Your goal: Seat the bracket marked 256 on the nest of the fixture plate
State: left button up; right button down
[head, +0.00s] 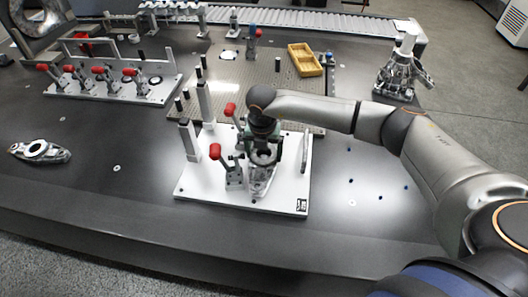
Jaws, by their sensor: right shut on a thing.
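The white fixture plate (215,190) lies on the dark table in the middle, with posts and red-handled toggle clamps on it. A grey metal bracket (261,182) with a round opening is at the plate's front middle, beside the clamps. My right gripper (264,148) comes down over it from above and is shut on it. The gripper and clamps partly hide the bracket and the nest, so I cannot tell whether it touches the nest. No number is readable on it. My left gripper is out of view.
Another grey ringed bracket (40,152) lies on the table at the left. A second white plate with several red-handled clamps (110,84) stands behind it. A perforated plate (232,82), yellow tray (304,60) and metal device (401,72) are farther back. The table's front left is clear.

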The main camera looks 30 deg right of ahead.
grip_release()
jog(key=shift+r, duration=0.1)
jog(key=shift+a+r, duration=0.1)
jog(key=shift+r, duration=0.8)
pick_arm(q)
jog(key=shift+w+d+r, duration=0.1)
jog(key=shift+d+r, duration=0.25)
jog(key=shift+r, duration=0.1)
pick_arm(e)
notch_tip(320, 180, up, 11)
jog(key=s+a, duration=0.1)
jog(key=shift+s+f, duration=0.2)
jog(key=shift+s, duration=0.05)
jog(key=shift+s, duration=0.1)
